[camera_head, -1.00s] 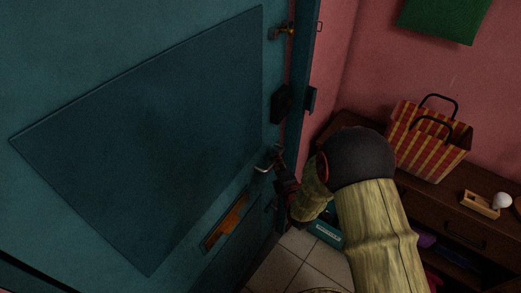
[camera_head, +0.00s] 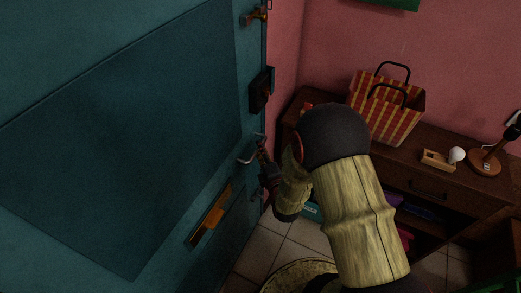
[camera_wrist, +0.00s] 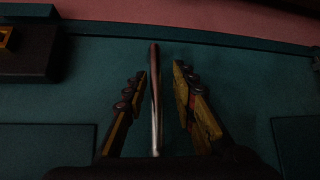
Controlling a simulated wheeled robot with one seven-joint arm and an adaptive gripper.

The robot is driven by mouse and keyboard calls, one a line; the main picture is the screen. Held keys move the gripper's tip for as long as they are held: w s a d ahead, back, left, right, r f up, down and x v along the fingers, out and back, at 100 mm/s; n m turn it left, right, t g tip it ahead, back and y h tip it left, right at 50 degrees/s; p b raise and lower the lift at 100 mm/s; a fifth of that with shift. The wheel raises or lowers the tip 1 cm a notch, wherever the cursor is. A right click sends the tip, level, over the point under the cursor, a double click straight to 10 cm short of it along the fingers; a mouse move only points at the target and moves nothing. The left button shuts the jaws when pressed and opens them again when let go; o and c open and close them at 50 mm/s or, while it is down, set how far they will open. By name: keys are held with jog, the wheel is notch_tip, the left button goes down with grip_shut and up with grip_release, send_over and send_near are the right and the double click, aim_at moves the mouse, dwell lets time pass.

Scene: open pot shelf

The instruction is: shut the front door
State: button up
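The teal front door (camera_head: 120,130) fills the left of the head view, its free edge to the right. It carries a lever handle (camera_head: 247,158), a black lock box (camera_head: 262,90), a brass latch (camera_head: 255,16) and a letter slot (camera_head: 210,215). My gripper (camera_head: 263,150) is at the handle. In the wrist view, the bar of the handle (camera_wrist: 155,100) lies between the two fingers of my gripper (camera_wrist: 158,90). The fingers are apart, with a visible gap on each side of the bar. The door frame is mostly hidden behind the door's edge.
A dark wooden cabinet (camera_head: 425,182) stands along the pink wall on the right. It holds a striped bag (camera_head: 385,112), a small wooden block with a white ball (camera_head: 440,160), and a lamp (camera_head: 485,162). Floor tiles (camera_head: 258,248) show between door and cabinet.

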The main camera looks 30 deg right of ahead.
jog(key=shift+r, duration=0.1)
jog(key=v, duration=1.2)
dwell(0.5)
